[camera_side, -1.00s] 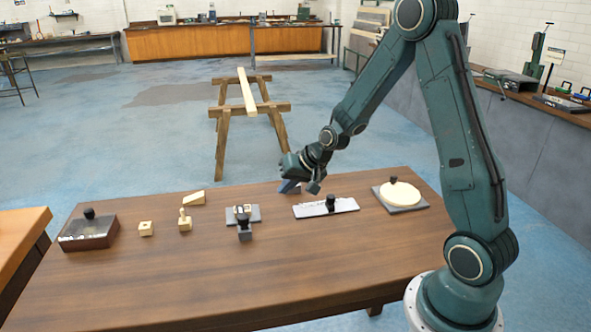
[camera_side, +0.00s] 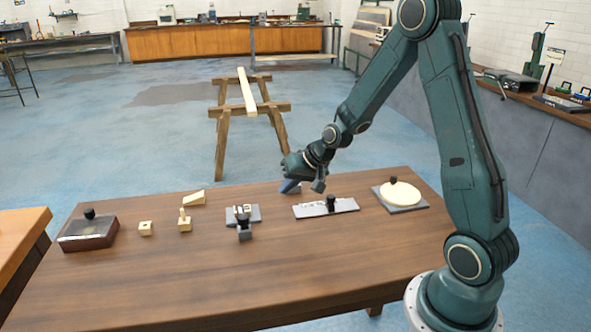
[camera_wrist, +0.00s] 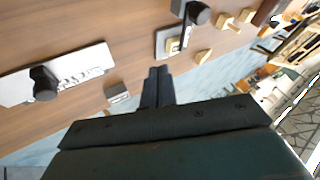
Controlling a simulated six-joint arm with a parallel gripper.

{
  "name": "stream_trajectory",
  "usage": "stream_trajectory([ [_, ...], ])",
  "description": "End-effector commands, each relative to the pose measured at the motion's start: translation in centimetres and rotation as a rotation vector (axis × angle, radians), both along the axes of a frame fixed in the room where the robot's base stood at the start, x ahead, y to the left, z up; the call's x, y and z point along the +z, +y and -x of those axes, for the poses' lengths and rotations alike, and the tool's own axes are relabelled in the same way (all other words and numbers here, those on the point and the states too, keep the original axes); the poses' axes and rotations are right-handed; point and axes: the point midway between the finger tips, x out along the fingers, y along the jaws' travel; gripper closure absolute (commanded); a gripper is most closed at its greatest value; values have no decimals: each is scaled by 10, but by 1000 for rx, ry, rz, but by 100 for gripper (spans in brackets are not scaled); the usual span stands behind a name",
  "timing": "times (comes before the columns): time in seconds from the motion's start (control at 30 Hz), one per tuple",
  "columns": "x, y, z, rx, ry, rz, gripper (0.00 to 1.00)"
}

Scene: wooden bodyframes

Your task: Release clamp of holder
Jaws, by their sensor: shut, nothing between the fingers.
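Whether the clamp is tight cannot be told. My gripper (camera_side: 290,187) is above the table's far edge, to the right of the holder and apart from it. In the wrist view the gripper's dark fingers (camera_wrist: 158,73) are together with nothing between them.
A long grey plate with a black knob (camera_side: 344,206) lies to the right of the holder, and a round cream disc (camera_side: 401,193) beyond it. Small wooden blocks (camera_side: 185,222) and a knobbed dark box (camera_side: 87,234) are to the left. The table's front (camera_side: 240,285) is clear.

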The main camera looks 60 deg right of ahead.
Motion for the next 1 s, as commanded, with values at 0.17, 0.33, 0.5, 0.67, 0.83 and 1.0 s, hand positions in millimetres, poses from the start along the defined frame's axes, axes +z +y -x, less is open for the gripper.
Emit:
stream_trajectory([
  [0.17,-4,1,-3,0,1,0,100],
  [0.33,-13,2,-10,1,1,0,100],
  [0.5,-27,4,-19,0,1,0,100],
  [0.67,-42,6,-30,1,2,-1,100],
  [0.83,-57,8,-42,1,2,-1,100],
  [1.0,-73,11,-54,2,1,0,100],
])
